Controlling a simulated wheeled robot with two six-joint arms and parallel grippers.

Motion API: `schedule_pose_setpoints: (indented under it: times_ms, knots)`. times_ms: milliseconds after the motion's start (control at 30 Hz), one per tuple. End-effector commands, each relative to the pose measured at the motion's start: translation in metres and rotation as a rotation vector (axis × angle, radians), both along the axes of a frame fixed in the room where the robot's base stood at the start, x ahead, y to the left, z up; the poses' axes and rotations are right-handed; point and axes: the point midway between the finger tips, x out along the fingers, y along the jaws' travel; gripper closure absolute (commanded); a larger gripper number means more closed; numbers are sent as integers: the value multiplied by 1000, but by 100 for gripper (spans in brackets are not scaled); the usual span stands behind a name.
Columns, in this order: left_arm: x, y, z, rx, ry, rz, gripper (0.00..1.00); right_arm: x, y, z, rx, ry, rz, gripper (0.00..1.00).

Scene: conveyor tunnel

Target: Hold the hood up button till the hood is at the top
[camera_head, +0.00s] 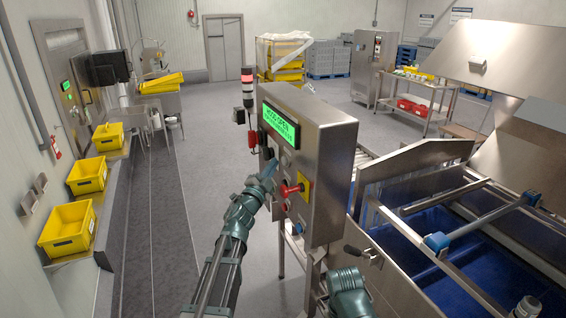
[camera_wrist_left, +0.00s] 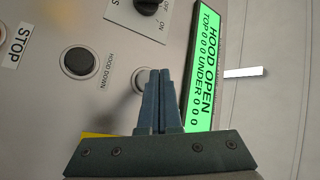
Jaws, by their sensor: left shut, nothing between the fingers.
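The steel control box (camera_head: 325,150) stands in the middle of the head view. Its green display (camera_head: 280,124) reads HOOD OPEN, and in the wrist view the display (camera_wrist_left: 203,65) also reads TOP 0 0 0 UNDER 0 0 0. My left gripper (camera_head: 268,172) is shut and empty, its tips at the panel. In the wrist view the fingers (camera_wrist_left: 158,74) overlap a round button (camera_wrist_left: 116,80); its label is hidden and I cannot tell whether it is pressed. The HOOD DOWN button (camera_wrist_left: 78,62) is beside it. The steel hood (camera_head: 500,50) stands raised at the right. My right gripper is out of view.
A red switch on a yellow plate (camera_head: 305,186) sticks out of the box near my left wrist. A black knob (camera_wrist_left: 147,4) is above the buttons in the wrist view. A steel frame over a blue basin (camera_head: 405,245) fills the right. Yellow crates (camera_head: 68,228) line the left.

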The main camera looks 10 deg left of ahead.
Motion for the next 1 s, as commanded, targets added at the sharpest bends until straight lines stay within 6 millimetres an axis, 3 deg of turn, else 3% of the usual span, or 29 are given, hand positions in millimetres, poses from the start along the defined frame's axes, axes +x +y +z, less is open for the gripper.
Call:
schedule_pose_setpoints:
  times_ms: [267, 733, 1000]
  knots:
    - [0, 1, 0, 0, 0, 0, 100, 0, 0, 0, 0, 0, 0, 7]
    - [-24, 35, 0, 2, -1, 2, 100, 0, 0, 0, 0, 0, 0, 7]
    - [-28, 42, 0, 1, 0, 0, 100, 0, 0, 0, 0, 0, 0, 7]
